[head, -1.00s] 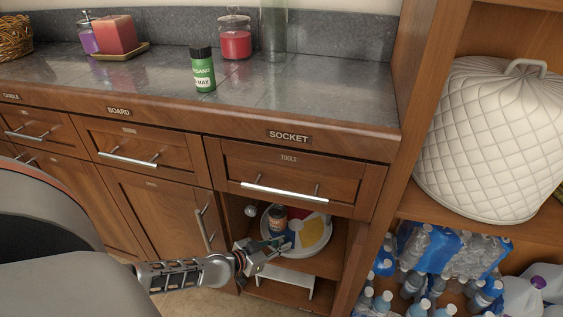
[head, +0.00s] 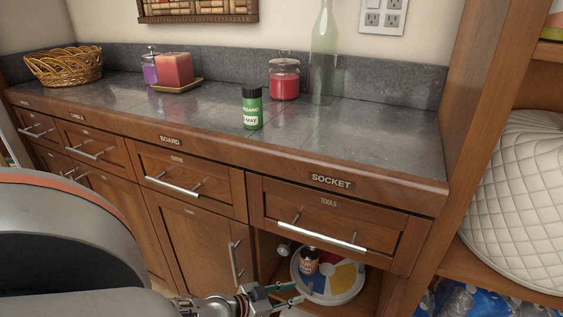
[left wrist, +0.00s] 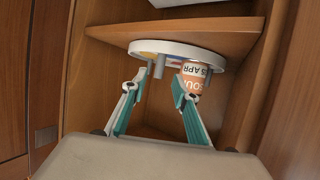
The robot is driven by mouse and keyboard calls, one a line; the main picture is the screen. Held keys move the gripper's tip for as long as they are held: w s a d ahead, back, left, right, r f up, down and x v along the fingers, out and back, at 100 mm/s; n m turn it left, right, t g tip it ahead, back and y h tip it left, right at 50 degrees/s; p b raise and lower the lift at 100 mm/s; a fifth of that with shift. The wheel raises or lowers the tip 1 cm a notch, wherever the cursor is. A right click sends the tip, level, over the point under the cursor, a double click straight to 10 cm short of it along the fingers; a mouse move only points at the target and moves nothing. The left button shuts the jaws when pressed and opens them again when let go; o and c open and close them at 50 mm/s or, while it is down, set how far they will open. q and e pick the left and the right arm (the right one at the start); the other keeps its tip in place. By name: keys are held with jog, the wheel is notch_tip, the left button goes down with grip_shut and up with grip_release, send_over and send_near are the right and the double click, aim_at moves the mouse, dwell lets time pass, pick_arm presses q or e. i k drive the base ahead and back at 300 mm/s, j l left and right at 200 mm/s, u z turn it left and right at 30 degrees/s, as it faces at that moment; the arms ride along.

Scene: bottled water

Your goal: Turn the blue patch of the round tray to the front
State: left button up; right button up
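The round tray (head: 348,293) has a white rim and red, yellow and blue patches. It sits inside the open cupboard under the SOCKET drawer. The blue patch (head: 320,284) is partly hidden by the bottle and the rim in the head view. My left gripper (head: 292,293) is at the tray's front left, fingers apart and empty. In the left wrist view, which looks upside down, the open fingers (left wrist: 156,96) point at the tray (left wrist: 146,47) and the bottle (left wrist: 195,76). My right gripper is out of view.
The cupboard's wooden shelf (left wrist: 105,28) bears the tray, with side walls close on both sides. The SOCKET drawer (head: 330,217) and its bar handle lie above. A green bottle (head: 252,108) stands on the counter. Water bottles (head: 455,302) fill the lower right.

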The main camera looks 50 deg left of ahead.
aim_at(338, 280)
jog(key=l+u, duration=0.2)
jog(key=u, duration=0.25)
jog(key=i+l+u, duration=0.1)
jog(key=l+u, duration=0.15)
jog(key=u, duration=0.25)
